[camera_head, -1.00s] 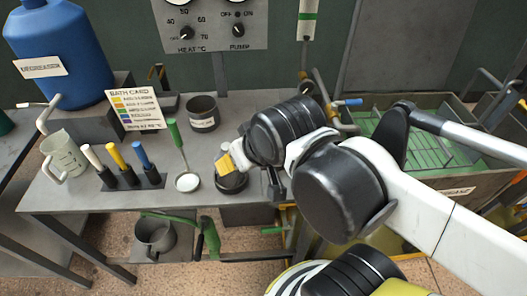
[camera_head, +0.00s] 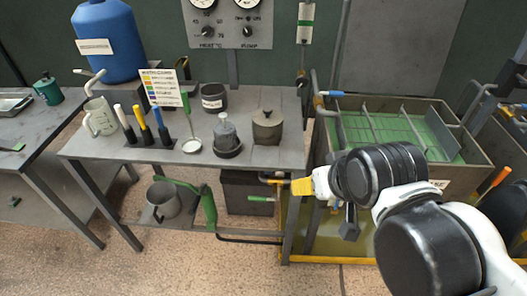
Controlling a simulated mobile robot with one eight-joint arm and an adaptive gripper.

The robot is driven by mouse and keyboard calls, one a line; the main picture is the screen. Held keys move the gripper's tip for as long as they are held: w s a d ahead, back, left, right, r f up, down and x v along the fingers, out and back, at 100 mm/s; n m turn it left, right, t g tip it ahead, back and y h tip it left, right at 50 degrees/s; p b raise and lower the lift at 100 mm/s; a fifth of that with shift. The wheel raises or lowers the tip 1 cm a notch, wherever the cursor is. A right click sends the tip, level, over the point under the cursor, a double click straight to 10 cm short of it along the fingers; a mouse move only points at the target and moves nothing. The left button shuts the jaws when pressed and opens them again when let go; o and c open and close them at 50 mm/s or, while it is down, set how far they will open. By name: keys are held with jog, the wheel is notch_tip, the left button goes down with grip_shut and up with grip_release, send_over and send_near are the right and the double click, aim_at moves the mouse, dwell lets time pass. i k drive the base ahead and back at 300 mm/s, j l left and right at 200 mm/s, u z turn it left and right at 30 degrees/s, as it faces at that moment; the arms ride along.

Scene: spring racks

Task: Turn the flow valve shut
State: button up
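Several valve-like handles show, and I cannot read which is labelled as the flow valve. A blue lever (camera_head: 331,93) sits on the pipework at the left end of the green-lined tank, under the flow tube (camera_head: 305,22). A green lever (camera_head: 262,198) sticks out left from a fitting below the bench's right end. An orange-handled lever (camera_head: 500,178) is at the far right. My gripper (camera_head: 349,228) hangs in front of the tank, right of the green lever and apart from it. My arm partly hides it, so its fingers' opening is unclear.
The tank (camera_head: 467,158) with a wire rack stands right. A green hose (camera_head: 208,210) and metal jug (camera_head: 163,202) are below. Floor in front is clear.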

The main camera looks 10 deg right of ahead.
aim_at(302, 81)
jog(key=i+j+z, duration=0.15)
jog(key=j+z, duration=0.15)
jog(key=z, duration=0.15)
jog(key=i+j+z, duration=0.15)
jog(key=j+z, duration=0.25)
jog(key=i+j+z, duration=0.1)
jog(key=j+z, duration=0.2)
jog(key=z, duration=0.15)
jog(key=j+z, duration=0.85)
jog(key=k+l, duration=0.05)
jog(key=l, duration=0.05)
